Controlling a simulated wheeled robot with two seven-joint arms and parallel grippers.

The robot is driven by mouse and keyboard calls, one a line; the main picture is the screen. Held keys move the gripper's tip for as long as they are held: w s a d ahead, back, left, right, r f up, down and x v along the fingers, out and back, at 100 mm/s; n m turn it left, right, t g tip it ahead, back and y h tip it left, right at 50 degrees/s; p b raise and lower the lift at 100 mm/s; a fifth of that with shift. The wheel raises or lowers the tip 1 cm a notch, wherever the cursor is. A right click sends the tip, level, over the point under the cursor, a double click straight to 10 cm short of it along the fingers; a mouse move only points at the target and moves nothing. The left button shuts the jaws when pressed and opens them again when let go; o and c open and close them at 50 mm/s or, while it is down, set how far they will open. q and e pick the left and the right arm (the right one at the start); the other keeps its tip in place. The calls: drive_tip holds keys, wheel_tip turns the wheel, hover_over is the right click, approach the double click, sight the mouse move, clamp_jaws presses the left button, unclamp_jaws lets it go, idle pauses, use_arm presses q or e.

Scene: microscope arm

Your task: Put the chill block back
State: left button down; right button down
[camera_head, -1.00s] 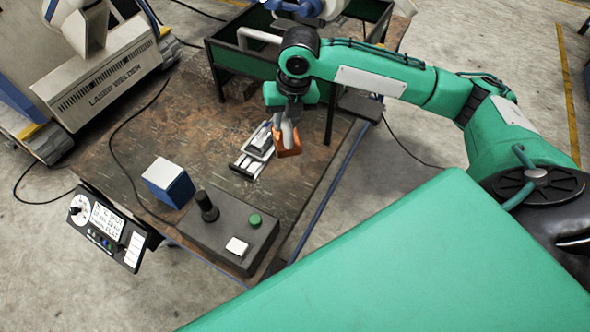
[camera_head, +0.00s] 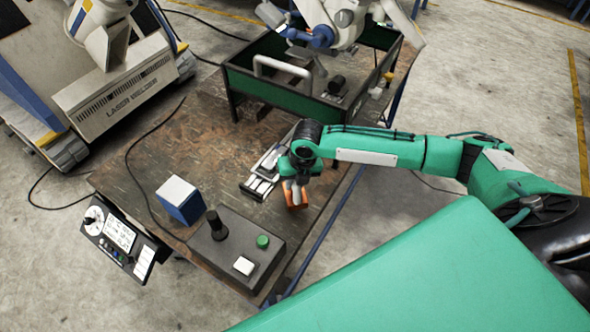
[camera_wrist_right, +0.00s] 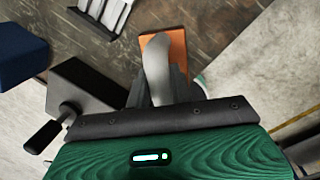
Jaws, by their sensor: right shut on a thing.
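The chill block looks like a small copper-orange block (camera_head: 297,195), also seen in the right wrist view (camera_wrist_right: 178,48). The block is near the right edge of the workbench, to the right of and nearer than a silver clamping fixture (camera_head: 258,187). I cannot tell how high it is above the bench. The fixture's far part is partly hidden by my right arm. My left gripper is not in view.
A control box (camera_head: 215,255) with a joystick and buttons stands at the bench's front. A blue box with a white top (camera_head: 180,200) is beside it. A green-walled tray (camera_head: 270,95) stands at the back under a white machine arm (camera_head: 340,18). The brown bench top (camera_head: 165,140) is clear at left.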

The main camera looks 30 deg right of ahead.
drive_tip(key=shift+f+p, duration=0.5)
drive_tip(key=shift+f, duration=1.35)
drive_tip(key=shift+w+f, duration=0.1)
drive_tip(key=shift+f, duration=0.25)
drive_tip(key=c, duration=1.7)
unclamp_jaws()
drive_tip(key=shift+f, duration=0.25)
drive_tip(key=o, duration=0.4)
drive_tip(key=shift+o, duration=0.3)
drive_tip(key=shift+s, duration=0.2)
drive_tip(key=shift+r, duration=0.15)
wheel_tip(320, 180, up, 12)
drive_tip(key=s+d+b, duration=0.1)
drive_tip(key=b, duration=0.1)
drive_tip(key=shift+s+d, duration=0.15)
drive_tip(key=shift+s, duration=0.05)
